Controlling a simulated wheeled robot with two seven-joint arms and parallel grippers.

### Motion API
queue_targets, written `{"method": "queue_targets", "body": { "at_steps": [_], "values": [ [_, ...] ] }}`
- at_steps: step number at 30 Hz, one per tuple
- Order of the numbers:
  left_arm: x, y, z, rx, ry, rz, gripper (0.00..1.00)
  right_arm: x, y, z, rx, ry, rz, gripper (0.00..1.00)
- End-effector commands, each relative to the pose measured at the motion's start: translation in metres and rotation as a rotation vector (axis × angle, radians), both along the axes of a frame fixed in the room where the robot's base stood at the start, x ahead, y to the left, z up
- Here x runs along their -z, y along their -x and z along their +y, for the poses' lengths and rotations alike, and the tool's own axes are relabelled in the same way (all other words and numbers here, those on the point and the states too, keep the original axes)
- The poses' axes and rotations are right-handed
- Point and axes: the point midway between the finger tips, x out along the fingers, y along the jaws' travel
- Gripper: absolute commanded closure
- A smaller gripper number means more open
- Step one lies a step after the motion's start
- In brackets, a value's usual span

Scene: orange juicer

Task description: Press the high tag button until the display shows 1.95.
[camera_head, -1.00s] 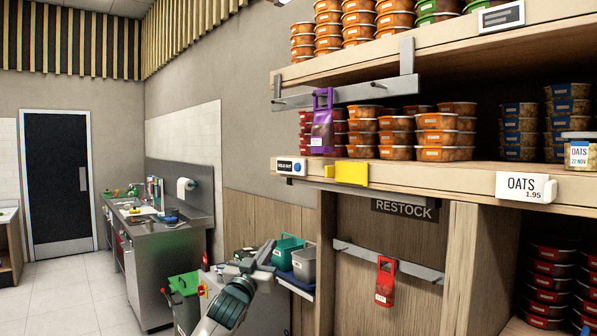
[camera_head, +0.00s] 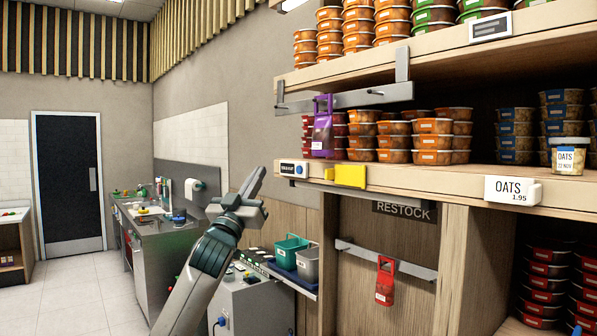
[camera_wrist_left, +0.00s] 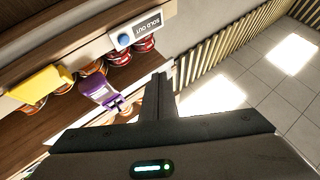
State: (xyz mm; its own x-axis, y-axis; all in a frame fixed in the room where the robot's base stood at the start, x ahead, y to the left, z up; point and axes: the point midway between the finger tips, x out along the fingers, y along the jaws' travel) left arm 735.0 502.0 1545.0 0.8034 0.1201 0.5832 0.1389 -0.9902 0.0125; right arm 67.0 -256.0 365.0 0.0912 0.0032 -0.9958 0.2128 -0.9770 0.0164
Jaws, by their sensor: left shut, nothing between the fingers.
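My left gripper (camera_head: 256,180) is shut and empty, raised in front of the wall, left of the shelf. It also shows in the left wrist view (camera_wrist_left: 160,80). A white tag with a blue round button (camera_head: 299,168) sits on the lower shelf's left end, apart from my fingertips. In the left wrist view the tag (camera_wrist_left: 140,29) reads SOLD OUT, upside down. A tag on the upper shelf (camera_head: 490,27) has a dark face too small to read. The OATS tag (camera_head: 512,190) on the lower shelf's right reads 1.95. My right gripper is not in view.
A yellow block (camera_head: 350,175) sits on the shelf edge right of the blue-button tag. A purple holder (camera_head: 323,128) and a red one (camera_head: 385,280) hang from rails. Stacked tubs fill the shelves. A teal bin (camera_head: 291,251) stands below.

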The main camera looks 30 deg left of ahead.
Motion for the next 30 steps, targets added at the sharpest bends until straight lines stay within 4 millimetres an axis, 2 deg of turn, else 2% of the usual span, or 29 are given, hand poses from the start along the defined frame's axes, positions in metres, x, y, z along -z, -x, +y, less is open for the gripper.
{"method": "queue_targets", "body": {
  "at_steps": [8, 14, 30],
  "values": [
    [0.000, -0.002, 0.000, 0.000, 0.000, 0.001, 1.00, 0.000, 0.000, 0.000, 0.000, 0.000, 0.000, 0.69],
    [0.000, -0.010, -0.003, 0.000, 0.002, 0.001, 1.00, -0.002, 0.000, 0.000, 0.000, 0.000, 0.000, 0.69],
    [0.000, -0.064, -0.026, 0.001, 0.003, 0.000, 1.00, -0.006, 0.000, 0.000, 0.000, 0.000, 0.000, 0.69]
  ]
}}
